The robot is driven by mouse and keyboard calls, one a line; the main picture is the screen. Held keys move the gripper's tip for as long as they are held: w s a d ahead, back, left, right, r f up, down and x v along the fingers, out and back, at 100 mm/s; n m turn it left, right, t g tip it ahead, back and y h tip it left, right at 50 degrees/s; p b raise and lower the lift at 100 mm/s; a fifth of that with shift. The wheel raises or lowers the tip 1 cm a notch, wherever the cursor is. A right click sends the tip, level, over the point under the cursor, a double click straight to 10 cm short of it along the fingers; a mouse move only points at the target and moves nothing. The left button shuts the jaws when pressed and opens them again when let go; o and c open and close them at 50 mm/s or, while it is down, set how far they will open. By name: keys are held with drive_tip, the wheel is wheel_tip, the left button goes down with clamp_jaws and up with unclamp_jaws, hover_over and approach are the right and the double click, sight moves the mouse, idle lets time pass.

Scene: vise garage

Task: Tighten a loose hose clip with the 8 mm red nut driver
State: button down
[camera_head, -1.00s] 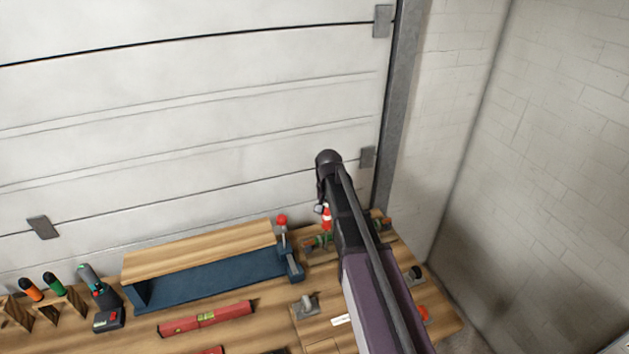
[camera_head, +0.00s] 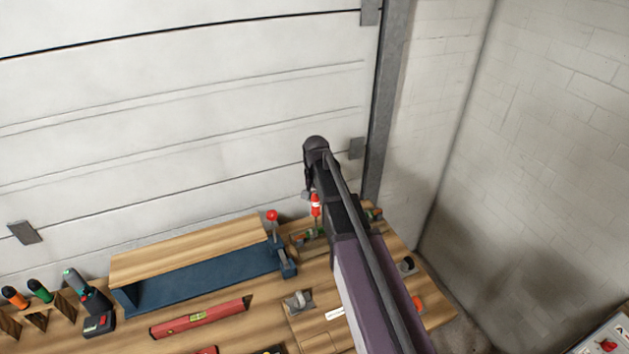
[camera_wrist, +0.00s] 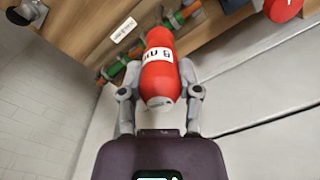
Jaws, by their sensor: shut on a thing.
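The red nut driver (camera_wrist: 160,75), with a white label reading 8 mm, is between the two fingers of my gripper (camera_wrist: 160,90) in the wrist view. My gripper is shut on its handle. Its shaft and tip are hidden behind the handle. In the head view the red driver (camera_head: 315,205) hangs below my gripper (camera_head: 308,192), roughly upright, over the right part of the bench. A hose fixture with green and orange parts (camera_wrist: 118,68) lies beyond the driver in the wrist view. It shows partly behind my arm in the head view (camera_head: 307,236). Its clips are too small to judge.
A blue vise-like tool with a red knob (camera_head: 272,215) stands left of the driver. A red spirit level (camera_head: 200,317), a cordless drill (camera_head: 92,300) and a wooden rack with handles (camera_head: 40,291) are further left. The garage door (camera_head: 180,110) closes off the back.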

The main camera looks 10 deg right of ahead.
drive_tip(key=w+r+m+p, duration=0.3)
drive_tip(key=shift+w+a+r, duration=0.25)
drive_tip(key=shift+a+r, duration=0.05)
drive_tip(key=shift+f, duration=0.15)
drive_tip(key=shift+f+b, duration=2.6)
drive_tip(key=shift+b, duration=0.05)
drive_tip(key=n, duration=1.2)
